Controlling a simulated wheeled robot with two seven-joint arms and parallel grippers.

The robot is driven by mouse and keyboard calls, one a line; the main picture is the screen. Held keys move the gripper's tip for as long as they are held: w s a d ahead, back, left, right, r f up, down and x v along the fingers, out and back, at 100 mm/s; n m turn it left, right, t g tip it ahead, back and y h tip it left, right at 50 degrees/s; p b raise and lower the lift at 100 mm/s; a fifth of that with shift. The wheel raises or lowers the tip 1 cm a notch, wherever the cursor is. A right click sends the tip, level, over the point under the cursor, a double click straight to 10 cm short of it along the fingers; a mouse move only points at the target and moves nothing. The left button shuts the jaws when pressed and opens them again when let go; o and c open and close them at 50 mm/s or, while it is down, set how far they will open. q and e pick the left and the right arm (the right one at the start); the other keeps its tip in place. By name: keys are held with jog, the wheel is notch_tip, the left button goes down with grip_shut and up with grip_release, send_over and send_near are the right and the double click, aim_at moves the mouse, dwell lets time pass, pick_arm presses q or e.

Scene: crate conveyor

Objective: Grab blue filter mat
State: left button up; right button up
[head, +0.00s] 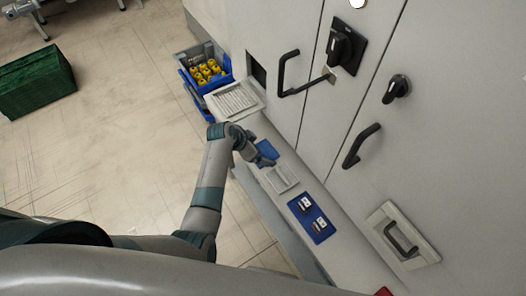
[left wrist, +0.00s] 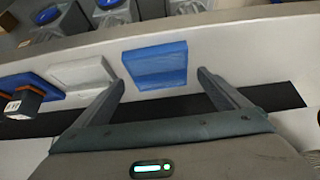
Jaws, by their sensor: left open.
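The blue filter mat (head: 267,150) lies on the pale ledge along the cabinet, beside my left gripper (head: 262,161) in the head view. In the left wrist view the blue mat (left wrist: 155,64) is a flat blue rectangle just ahead of the jaws. My left gripper (left wrist: 161,78) is open and empty, with one finger at each side of the mat's near part. I cannot tell whether the fingers touch it. My right gripper is not in view.
A pale grey tray (head: 283,178) lies next to the mat, then a blue pad (head: 312,217) with two small dark-and-white items. A white slatted panel (head: 235,100) is further back. Blue crates with yellow parts (head: 205,72) stand beyond. The cabinet's black handles (head: 360,146) jut out. Floor at left is mostly clear.

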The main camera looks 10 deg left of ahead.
pick_arm(q)
jog(key=shift+d+f, duration=0.1)
jog(key=shift+f, duration=0.3)
jog(key=c, duration=1.1)
jog(key=shift+w+r, duration=0.1)
jog(key=shift+r, duration=0.05)
notch_tip(320, 180, up, 18)
jog(key=b, duration=0.3)
